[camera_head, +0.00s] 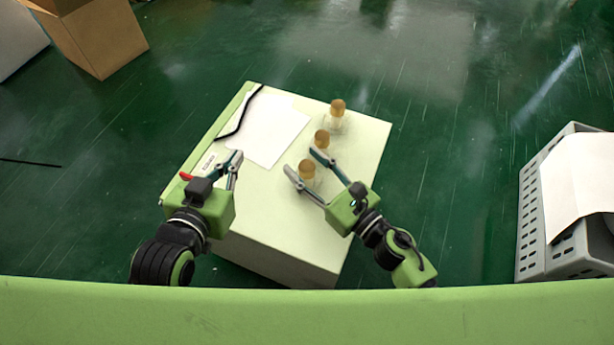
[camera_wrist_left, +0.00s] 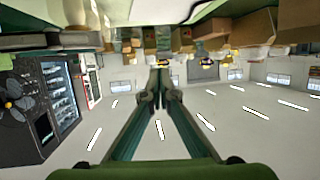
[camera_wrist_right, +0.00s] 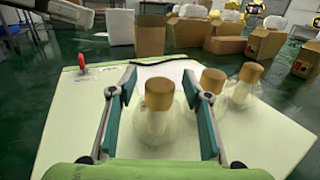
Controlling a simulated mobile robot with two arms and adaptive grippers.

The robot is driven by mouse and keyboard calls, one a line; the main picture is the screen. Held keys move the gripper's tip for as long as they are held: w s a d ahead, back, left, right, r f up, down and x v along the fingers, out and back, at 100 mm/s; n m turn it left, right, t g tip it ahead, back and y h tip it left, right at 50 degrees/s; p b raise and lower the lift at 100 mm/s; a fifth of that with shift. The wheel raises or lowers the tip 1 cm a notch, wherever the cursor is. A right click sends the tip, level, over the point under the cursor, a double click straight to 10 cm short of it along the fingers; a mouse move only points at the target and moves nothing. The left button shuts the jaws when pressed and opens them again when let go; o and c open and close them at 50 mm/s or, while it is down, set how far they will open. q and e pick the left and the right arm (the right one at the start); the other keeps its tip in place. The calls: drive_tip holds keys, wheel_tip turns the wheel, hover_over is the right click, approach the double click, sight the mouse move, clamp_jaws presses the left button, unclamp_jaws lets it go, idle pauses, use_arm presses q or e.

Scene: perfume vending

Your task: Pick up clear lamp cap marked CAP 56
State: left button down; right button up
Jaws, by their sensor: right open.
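Three clear, rounded pieces with brown tops stand upright in a slanting row on the pale table (camera_head: 365,155). The nearest clear piece (camera_head: 307,172) is between the fingers of my open right gripper (camera_head: 304,160). In the right wrist view this nearest piece (camera_wrist_right: 157,120) has a finger on each side, with gaps visible. The middle piece (camera_head: 322,138) is just beyond, close to a right fingertip. The far piece (camera_head: 337,108) stands further back. No CAP 56 marking is readable. My left gripper (camera_wrist_left: 160,90) has its fingertips together, with nothing seen between them, over the table's left side.
A white sheet (camera_head: 265,135) and a black strip (camera_head: 240,112) lie on the table's left part. A small red thing (camera_head: 186,176) is at its left edge. A grey perforated crate (camera_head: 530,210) stands at right; a cardboard box (camera_head: 95,40) stands at upper left.

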clamp_jaws()
drive_tip(key=shift+r, duration=0.1)
